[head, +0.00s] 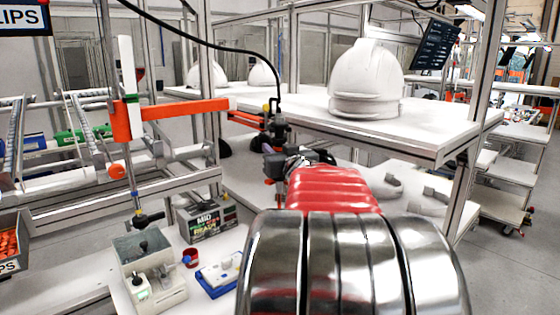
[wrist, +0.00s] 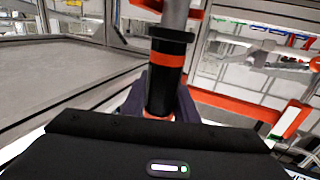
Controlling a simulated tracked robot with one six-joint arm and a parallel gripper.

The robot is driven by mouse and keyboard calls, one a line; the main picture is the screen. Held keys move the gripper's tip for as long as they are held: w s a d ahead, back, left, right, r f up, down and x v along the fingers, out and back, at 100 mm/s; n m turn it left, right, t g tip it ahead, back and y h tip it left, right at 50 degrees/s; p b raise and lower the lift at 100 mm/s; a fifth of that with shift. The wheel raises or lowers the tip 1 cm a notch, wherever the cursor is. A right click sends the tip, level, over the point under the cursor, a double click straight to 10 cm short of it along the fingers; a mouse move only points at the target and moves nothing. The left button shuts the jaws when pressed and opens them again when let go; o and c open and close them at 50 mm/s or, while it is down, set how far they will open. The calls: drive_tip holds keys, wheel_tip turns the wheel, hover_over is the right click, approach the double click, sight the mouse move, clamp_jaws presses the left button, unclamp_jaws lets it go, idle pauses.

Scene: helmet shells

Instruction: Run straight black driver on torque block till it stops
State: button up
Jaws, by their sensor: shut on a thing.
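A straight black driver with orange bands (wrist: 165,75) stands upright between the dark fingers of my gripper (wrist: 164,100) in the wrist view. My gripper is shut on it. In the head view my gripper (head: 285,160) is beyond my red and chrome arm, at the driver (head: 276,128) under a black cable. A pale block-like fixture (head: 160,285), perhaps the torque block, stands on the bench at lower left, apart from the driver. A box reading "MID" and what looks like "READY" (head: 207,222) stands behind it.
An orange support arm (head: 170,115) crosses at left, with another dark tool (head: 147,219) hanging above the fixture. A white helmet (head: 367,82) stands on the table behind, among metal posts.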

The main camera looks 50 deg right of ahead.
clamp_jaws()
drive_tip(key=shift+s, duration=0.1)
drive_tip(key=a+v, duration=0.1)
drive_tip(key=v, duration=0.8)
drive_tip(key=shift+a, duration=0.15)
drive_tip(key=shift+f, duration=0.1)
drive_tip(key=shift+f, duration=2.7)
drive_tip(key=shift+s+f, duration=0.1)
drive_tip(key=shift+f, duration=3.15)
